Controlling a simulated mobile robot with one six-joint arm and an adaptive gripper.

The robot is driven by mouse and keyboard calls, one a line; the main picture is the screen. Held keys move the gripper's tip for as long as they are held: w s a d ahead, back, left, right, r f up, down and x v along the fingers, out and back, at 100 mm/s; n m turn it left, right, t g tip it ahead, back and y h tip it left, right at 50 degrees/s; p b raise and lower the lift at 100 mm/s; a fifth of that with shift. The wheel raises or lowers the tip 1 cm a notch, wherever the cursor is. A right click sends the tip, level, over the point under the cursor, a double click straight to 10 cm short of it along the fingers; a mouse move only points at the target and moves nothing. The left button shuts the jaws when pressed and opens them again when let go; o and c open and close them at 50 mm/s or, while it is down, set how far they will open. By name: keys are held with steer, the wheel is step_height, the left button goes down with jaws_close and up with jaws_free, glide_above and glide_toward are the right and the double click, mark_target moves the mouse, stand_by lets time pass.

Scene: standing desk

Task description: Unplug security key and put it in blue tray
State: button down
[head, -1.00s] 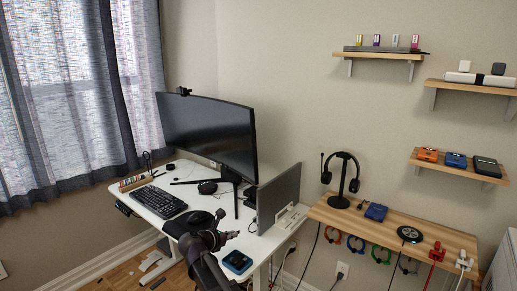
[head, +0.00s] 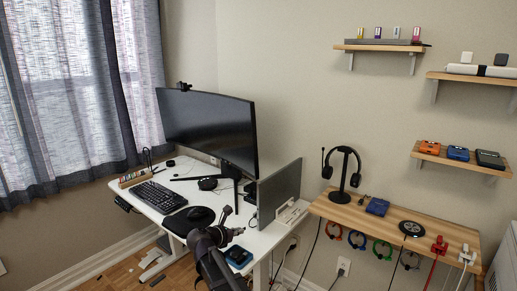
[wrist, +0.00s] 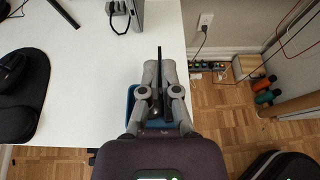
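A small blue tray (head: 238,256) lies at the near right corner of the white desk. Its blue edge (wrist: 131,100) shows in the wrist view, mostly covered by my gripper. My gripper (head: 234,222) is above the desk's front right part, close to the tray in the picture. In the wrist view my gripper (wrist: 160,55) looks shut, its thin dark fingertips together, with no object clearly seen between them. I cannot pick out the security key for certain. Several small coloured sticks (head: 378,33) stand upright on a grey bar on the top shelf.
The desk (head: 190,178) holds a monitor (head: 208,130), keyboard (head: 154,197), mouse mat and grey panel (head: 279,192). A wooden bench (head: 345,212) at right carries a headphone stand, a blue item (head: 377,207) and a black disc. Wall shelves hold orange, blue and black items.

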steer(key=shift+f+b, duration=2.5)
steer(key=shift+f, duration=0.15)
steer(key=c, duration=0.7)
jaws_free()
